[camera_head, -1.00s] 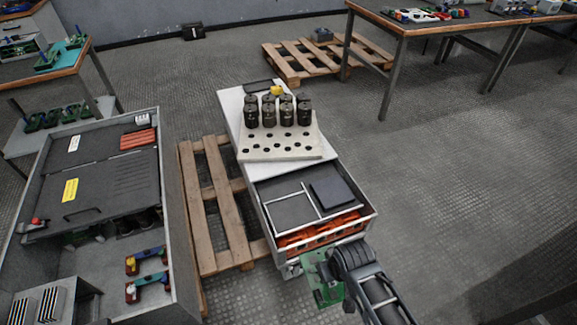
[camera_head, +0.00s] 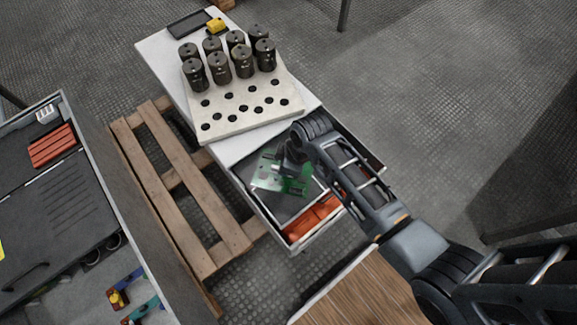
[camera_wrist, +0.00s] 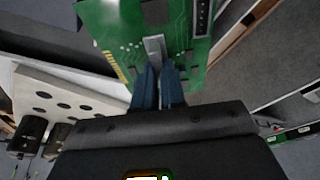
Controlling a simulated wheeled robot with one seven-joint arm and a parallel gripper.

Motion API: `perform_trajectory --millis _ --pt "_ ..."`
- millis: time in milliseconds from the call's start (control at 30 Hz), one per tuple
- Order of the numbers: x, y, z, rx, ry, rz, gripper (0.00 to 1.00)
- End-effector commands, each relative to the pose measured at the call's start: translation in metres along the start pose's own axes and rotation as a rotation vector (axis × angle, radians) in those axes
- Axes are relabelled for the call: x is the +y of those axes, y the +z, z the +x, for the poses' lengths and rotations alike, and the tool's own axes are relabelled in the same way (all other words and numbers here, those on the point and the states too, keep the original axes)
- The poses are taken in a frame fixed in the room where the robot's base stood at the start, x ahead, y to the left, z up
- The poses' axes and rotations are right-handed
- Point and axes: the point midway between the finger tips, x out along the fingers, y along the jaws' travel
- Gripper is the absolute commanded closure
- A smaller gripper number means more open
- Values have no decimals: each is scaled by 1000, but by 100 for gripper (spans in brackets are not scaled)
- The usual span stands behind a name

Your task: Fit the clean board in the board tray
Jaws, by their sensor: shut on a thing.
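A green circuit board (camera_head: 270,183) is in my gripper (camera_head: 291,168), above the open drawer of the white-topped cabinet. The wrist view shows the board (camera_wrist: 120,35) with my gripper (camera_wrist: 158,88) shut on a grey tab or bracket at its edge. The grey tray (camera_head: 294,208) in the drawer lies under the board, and the board and my arm hide much of it. I cannot tell whether the board touches the tray.
A white block (camera_head: 240,123) with holes and several black capacitors (camera_head: 265,55) stands on the cabinet top, close behind the drawer. Orange parts (camera_head: 312,220) lie at the drawer's front. A wooden pallet (camera_head: 165,180) and a grey workbench (camera_head: 45,215) are at left.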

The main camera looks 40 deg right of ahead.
Motion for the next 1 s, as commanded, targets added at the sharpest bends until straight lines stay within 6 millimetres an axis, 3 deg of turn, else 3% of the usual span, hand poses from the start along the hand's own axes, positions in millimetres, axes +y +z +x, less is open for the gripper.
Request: perform_trajectory --millis 33,300,500,767,1000 --pt "1 5 12 2 -22 -83 100" --pt "-6 17 24 1 -165 -600 100" --pt "-9 22 24 0 -230 -837 100" --pt "-10 24 26 -1 -248 -900 100" --pt "-10 29 41 -1 -247 -898 100"
